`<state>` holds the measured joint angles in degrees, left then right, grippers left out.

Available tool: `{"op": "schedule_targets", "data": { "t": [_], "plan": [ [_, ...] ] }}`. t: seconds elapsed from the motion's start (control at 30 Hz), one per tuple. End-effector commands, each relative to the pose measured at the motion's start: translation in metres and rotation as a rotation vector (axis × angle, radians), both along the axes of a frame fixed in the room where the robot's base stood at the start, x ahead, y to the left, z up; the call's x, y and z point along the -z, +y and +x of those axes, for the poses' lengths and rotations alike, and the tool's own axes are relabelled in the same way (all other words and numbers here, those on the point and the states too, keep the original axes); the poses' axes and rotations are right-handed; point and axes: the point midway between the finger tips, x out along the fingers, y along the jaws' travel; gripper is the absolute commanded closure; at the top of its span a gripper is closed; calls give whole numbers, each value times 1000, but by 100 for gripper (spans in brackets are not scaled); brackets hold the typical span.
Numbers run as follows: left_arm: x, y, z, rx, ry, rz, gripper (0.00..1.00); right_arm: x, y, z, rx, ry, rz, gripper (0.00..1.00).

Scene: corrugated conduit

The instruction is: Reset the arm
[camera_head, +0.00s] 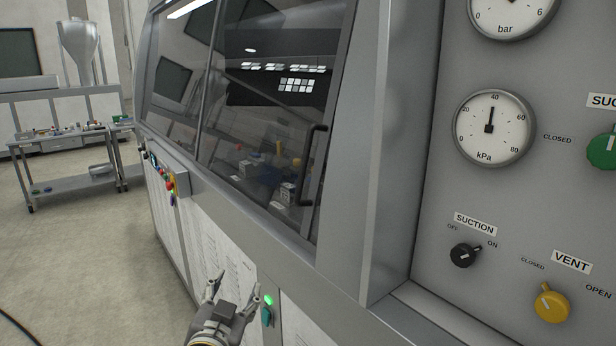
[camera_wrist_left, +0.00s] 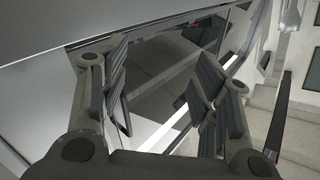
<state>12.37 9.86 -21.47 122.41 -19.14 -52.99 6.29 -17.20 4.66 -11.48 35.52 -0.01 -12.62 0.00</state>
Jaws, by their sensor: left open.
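My left gripper (camera_head: 232,289) shows at the bottom of the head view, in front of the machine's lower white panels. Its two fingers point up and are spread apart with nothing between them. In the left wrist view the open fingers (camera_wrist_left: 165,88) frame part of the machine's glass and grey frame. The gripper's fingertips appear near a small teal switch with a lit green lamp (camera_head: 267,300); I cannot tell whether they touch. My right gripper is in neither view.
The glazed machine (camera_head: 270,120) fills the middle, with a dark door handle (camera_head: 311,165). A grey panel at right holds a kPa gauge (camera_head: 494,128), a black suction knob (camera_head: 465,255) and a yellow vent knob (camera_head: 551,303). Open floor (camera_head: 90,250) lies left; a metal table (camera_head: 70,165) stands beyond.

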Motion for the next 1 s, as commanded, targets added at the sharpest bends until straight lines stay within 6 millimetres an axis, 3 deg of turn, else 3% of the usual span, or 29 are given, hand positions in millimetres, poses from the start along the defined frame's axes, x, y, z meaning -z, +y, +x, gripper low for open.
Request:
{"op": "schedule_targets", "data": {
  "t": [0.03,0.1,0.17,0.3,0.5,0.73,0.8,1.0],
  "plan": [
    [34,8,-18,-18,96,-24,43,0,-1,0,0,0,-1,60],
    [75,19,-44,-42,225,-50,43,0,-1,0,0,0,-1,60],
    [108,27,-70,-62,337,-69,43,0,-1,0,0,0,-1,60],
    [175,42,-140,-101,594,-109,43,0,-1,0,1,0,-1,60],
    [229,55,-232,-134,877,-141,43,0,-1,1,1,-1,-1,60],
    [256,62,-316,-154,1113,-160,43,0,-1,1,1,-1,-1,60],
    [264,63,-332,-157,1163,-162,43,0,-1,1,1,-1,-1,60],
    [315,61,-317,-156,1174,-157,43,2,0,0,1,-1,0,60]
  ]
}}
